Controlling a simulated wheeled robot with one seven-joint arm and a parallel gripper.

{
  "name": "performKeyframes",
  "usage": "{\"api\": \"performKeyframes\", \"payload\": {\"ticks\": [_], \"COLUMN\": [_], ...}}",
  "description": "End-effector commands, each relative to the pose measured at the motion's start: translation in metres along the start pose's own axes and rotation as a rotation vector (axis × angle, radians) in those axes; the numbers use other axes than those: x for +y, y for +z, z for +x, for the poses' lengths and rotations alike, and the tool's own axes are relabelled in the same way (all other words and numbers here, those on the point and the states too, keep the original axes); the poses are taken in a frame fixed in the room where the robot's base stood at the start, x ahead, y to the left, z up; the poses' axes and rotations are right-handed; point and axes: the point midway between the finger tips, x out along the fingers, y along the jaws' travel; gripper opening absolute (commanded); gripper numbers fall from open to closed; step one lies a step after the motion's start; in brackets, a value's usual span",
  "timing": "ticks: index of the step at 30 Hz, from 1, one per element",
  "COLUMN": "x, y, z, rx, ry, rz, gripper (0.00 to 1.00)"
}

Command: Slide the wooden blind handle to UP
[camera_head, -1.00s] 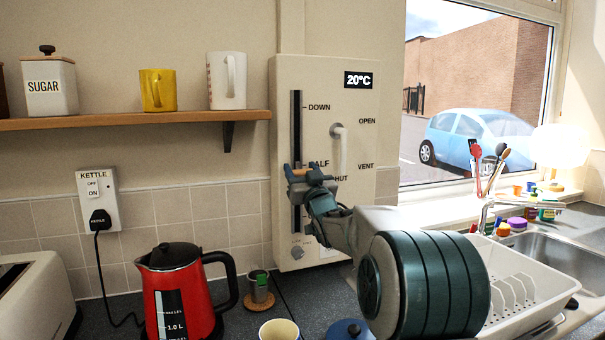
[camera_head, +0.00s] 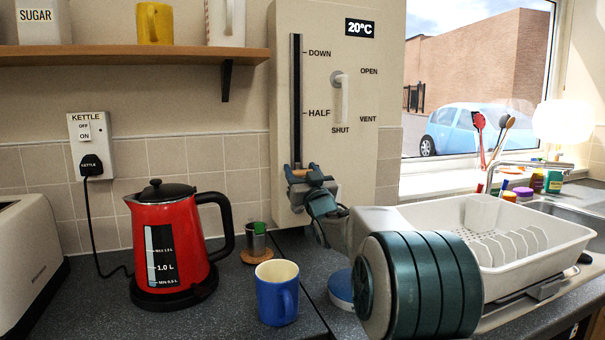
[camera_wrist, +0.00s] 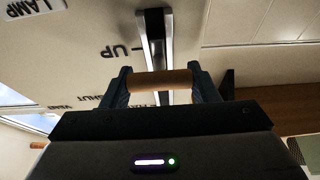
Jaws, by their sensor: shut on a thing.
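A tall cream panel (camera_head: 350,100) on the wall has a dark vertical slot (camera_head: 297,100), with DOWN marked near its top and HALF lower down. My gripper (camera_head: 305,176) is at the slot's lower part, well below HALF, and covers the lower end in the head view. In the wrist view the wooden blind handle (camera_wrist: 162,83) lies crosswise between my two fingers, which are shut on it. The wrist view is upside down. It shows the UP label (camera_wrist: 122,51) beside the slot, close to the handle; the exact alignment is hard to tell.
A shut/vent/open lever (camera_head: 342,95) is right of the slot. A red kettle (camera_head: 172,245) stands left, a white dish rack (camera_head: 490,230) right, under my arm's side.

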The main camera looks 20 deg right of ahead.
Motion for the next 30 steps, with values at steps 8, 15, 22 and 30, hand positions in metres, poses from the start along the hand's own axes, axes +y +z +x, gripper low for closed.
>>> {"api": "performKeyframes", "payload": {"ticks": [8,15,22,30], "x": [0.000,0.000,0.000,0.000], "y": [0.006,0.007,0.005,0.005], "z": [-0.002,-0.002,-0.002,-0.021], "rx": [-0.008,-0.010,-0.005,-0.005], "ry": [0.000,0.000,0.000,0.000], "rz": [0.002,0.002,0.001,0.000], "gripper": [0.13,0.76,0.76,0.76]}}
